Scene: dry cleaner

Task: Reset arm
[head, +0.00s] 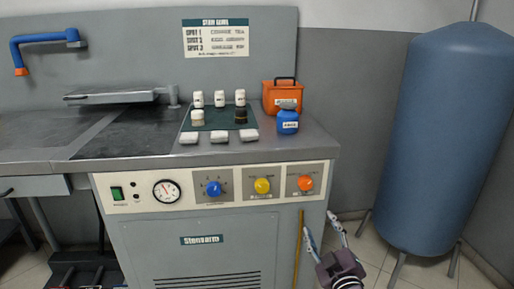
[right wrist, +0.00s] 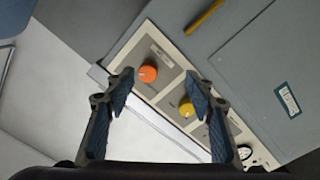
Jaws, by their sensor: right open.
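My right gripper (head: 322,226) is low at the right front of the grey spotting station, beside its front panel (head: 278,170). Its fingers are spread and nothing is between them. In the right wrist view the open right gripper (right wrist: 163,100) shows against the panel with the orange knob (right wrist: 147,73) and yellow knob (right wrist: 186,108) beyond the fingers. I cannot tell the exact gap to the panel. My left gripper is not in either view.
On the station top are several small bottles (head: 220,98), white pads (head: 220,136), a blue container (head: 288,122) and an orange box (head: 283,97). A large blue tank (head: 452,135) stands at the right. Floor (head: 372,250) shows between station and tank.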

